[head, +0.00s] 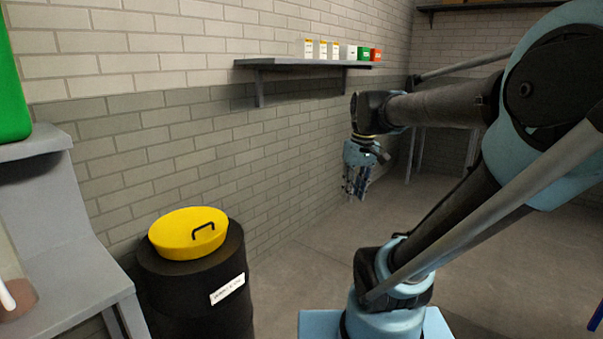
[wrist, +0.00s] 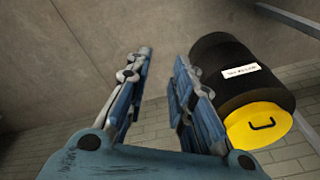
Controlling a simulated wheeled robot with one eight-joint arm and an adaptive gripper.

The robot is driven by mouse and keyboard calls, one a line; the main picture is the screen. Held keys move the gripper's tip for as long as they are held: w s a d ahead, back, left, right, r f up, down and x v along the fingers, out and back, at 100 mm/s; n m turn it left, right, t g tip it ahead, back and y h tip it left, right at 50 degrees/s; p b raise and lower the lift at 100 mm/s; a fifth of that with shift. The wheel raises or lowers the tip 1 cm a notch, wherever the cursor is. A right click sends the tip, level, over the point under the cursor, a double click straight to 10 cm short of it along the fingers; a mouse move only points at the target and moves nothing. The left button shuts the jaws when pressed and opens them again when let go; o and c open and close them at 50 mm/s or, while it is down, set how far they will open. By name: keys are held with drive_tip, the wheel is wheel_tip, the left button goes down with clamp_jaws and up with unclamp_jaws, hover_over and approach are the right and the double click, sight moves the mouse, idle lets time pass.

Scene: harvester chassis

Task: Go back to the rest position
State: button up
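My gripper (head: 357,184) hangs from the end of my raised arm in the head view, fingers pointing down, in front of the brick wall. In the wrist view my gripper (wrist: 162,62) shows its two blue and grey fingers apart with nothing between them. It is open and empty. A black barrel (head: 196,290) with a yellow lid (head: 188,234) stands at the lower left of the head view, well apart from the gripper. The barrel (wrist: 222,68) and its lid (wrist: 258,125) also show at the right of the wrist view.
A wall shelf (head: 300,65) holds several small boxes (head: 340,50) behind the gripper. A grey workbench (head: 60,245) with a green object (head: 12,90) stands at the left edge. Another shelf (head: 480,5) is at the upper right. The floor (head: 300,235) below the gripper is clear.

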drive_tip(key=shift+o, duration=1.2)
drive_tip(key=s+d+f+m+t, duration=0.1)
drive_tip(key=s+d+f+m, duration=0.2)
drive_tip(key=s+f, duration=0.6)
wheel_tip(320, 180, down, 4)
drive_tip(key=shift+s+d+f+m+h, duration=0.2)
drive_tip(key=shift+s+d+m+h, duration=0.1)
drive_tip(key=shift+h, duration=0.1)
drive_tip(key=shift+d, duration=0.1)
